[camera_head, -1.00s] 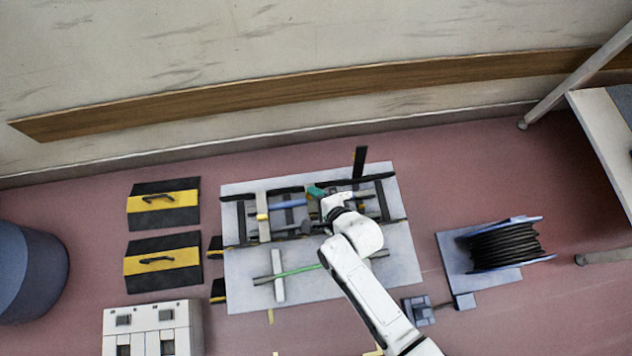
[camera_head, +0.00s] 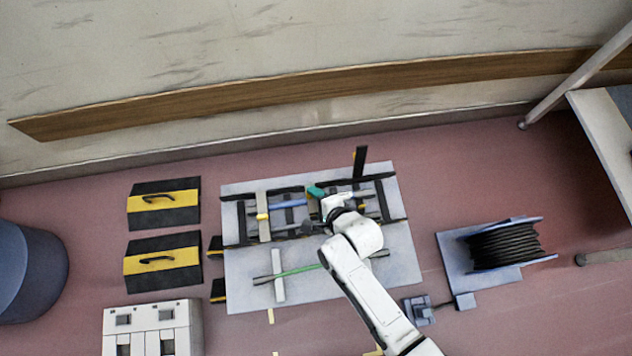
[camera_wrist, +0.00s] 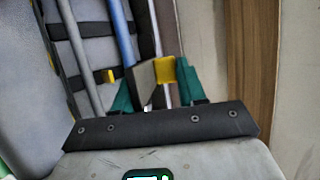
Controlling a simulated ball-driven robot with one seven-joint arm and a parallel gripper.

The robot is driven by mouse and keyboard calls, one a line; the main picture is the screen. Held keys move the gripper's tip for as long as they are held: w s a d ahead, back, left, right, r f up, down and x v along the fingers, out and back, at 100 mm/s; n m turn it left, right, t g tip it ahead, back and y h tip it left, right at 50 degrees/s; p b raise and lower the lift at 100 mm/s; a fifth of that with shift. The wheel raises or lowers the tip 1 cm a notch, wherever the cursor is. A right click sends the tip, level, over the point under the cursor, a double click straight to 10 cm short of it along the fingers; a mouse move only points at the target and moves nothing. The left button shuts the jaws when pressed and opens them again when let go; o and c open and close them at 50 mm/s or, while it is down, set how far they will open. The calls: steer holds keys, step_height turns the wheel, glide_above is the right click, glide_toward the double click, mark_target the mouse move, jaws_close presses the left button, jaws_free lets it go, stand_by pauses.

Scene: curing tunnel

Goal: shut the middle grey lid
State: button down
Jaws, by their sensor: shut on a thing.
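My gripper (camera_head: 317,192) has teal fingers and sits over the upper middle of the framed grey panel (camera_head: 400,265). In the wrist view, my gripper (camera_wrist: 155,85) is shut on a yellow handle (camera_wrist: 165,70) beside a small grey plate (camera_wrist: 143,82). This plate seems to be part of the middle grey lid; its full outline and angle are hidden by my gripper and arm. A blue bar (camera_head: 288,203) lies just left of the fingers; it also shows in the wrist view (camera_wrist: 122,35).
A grey upright strip (camera_head: 264,228) with a yellow tab stands left of the blue bar. A black upright piece (camera_head: 360,162) rises at the panel's back edge. A green rod (camera_head: 298,270) lies at the front. A cable reel (camera_head: 506,245) stands to the right.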

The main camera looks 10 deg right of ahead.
steer(key=c, duration=1)
jaws_free()
steer(key=shift+s+a+f, duration=0.15)
steer(key=shift+s+f, duration=0.65)
steer(key=shift+f, duration=0.05)
steer(key=shift+o, duration=0.6)
steer(key=shift+w+r, duration=0.35)
steer(key=shift+r, duration=0.05)
steer(key=p+v, duration=0.4)
steer(key=v, duration=0.6)
steer(key=shift+d+r, duration=0.25)
steer(key=shift+d, duration=0.05)
